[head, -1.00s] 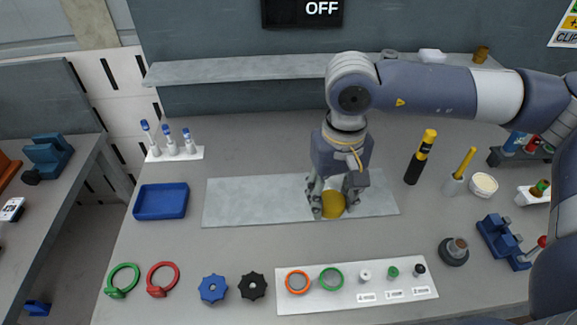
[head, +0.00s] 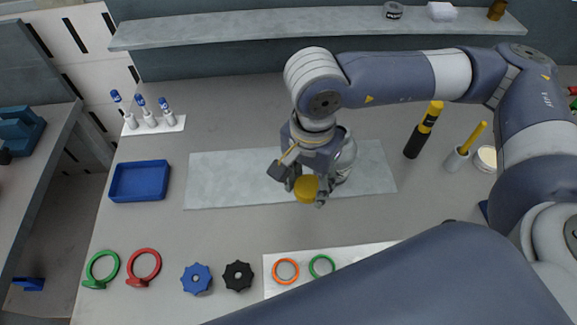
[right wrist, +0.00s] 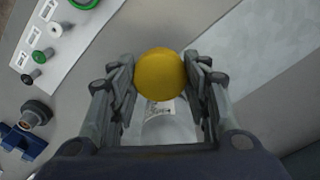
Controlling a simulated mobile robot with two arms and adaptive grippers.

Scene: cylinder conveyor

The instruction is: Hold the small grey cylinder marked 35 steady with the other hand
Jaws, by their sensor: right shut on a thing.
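My right gripper (head: 306,190) is shut around a round yellow part (head: 306,188) over the pale grey mat (head: 225,180). In the right wrist view this yellow part (right wrist: 161,74) sits between the two fingers. Below it shows a pale grey rounded body (right wrist: 165,127) with a small label that I cannot read. In the head view a grey rounded shape (head: 346,158) shows behind the gripper, partly hidden; it may be the same body. I cannot make out a cylinder marked 35. My left gripper is out of view.
A blue tray (head: 138,181), a white rack of blue-capped vials (head: 152,124), green (head: 101,267) and red (head: 143,266) rings and blue (head: 196,279) and black (head: 238,275) knobs lie left. A yellow-black marker (head: 422,131) stands right. An arm link of mine covers the lower right.

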